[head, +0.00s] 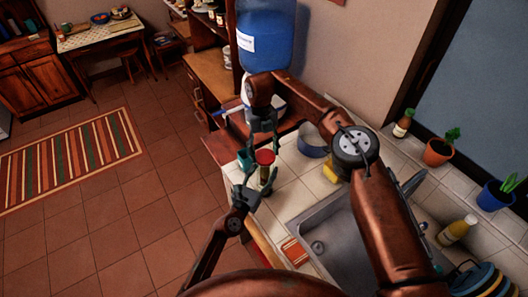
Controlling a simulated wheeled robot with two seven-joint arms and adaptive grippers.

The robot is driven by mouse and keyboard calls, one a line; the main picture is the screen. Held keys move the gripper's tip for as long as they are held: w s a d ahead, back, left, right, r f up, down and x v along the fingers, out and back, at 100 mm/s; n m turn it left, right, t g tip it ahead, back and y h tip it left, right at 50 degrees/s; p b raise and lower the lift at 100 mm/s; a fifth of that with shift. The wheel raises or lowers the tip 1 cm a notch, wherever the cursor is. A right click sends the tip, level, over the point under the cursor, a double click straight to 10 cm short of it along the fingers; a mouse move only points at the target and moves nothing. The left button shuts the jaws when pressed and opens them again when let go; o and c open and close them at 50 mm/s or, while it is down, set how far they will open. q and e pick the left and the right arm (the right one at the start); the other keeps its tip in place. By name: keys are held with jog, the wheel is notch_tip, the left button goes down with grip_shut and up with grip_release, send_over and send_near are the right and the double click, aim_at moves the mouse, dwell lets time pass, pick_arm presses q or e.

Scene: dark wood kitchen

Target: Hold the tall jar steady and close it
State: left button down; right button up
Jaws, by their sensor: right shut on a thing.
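The tall jar (264,174) stands near the counter's left edge, small in the head view and partly covered by gripper fingers. A red lid (265,157) is at its top; whether it is seated or just above the rim cannot be made out. My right gripper (264,147) points down from above and is shut on the red lid. My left gripper (257,182) reaches up from below, with its fingers at the jar's lower body. Whether they press on the glass cannot be told.
A teal cup (243,160) stands just left of the jar. A blue-grey bowl (313,140) and a yellow item (331,172) are to the right. The sink (345,240) lies in front, with an orange striped cloth (294,251) by its left edge. A blue water bottle (266,40) stands behind.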

jog(key=m, duration=0.4)
jog(key=shift+d+y, duration=0.1)
jog(key=shift+y, duration=0.3)
pick_arm(q)
jog(key=shift+d, duration=0.1)
pick_arm(e)
jog(key=m, duration=0.4)
jog(key=shift+w+d+y, duration=0.1)
jog(key=shift+y, duration=0.2)
jog(key=m, duration=0.3)
jog(key=shift+m, duration=0.4)
jog(key=m, duration=0.4)
jog(key=shift+t+y, duration=0.3)
jog(key=shift+y, duration=0.1)
jog(key=o, duration=0.9)
jog(key=shift+c, duration=0.2)
notch_tip(320, 180, up, 12)
jog(key=d, duration=0.1)
jog(key=shift+w+d, duration=0.25)
jog(key=shift+w, duration=0.2)
pick_arm(q)
jog(key=c, duration=0.9)
grip_release()
pick_arm(e)
jog(key=shift+f, duration=0.1)
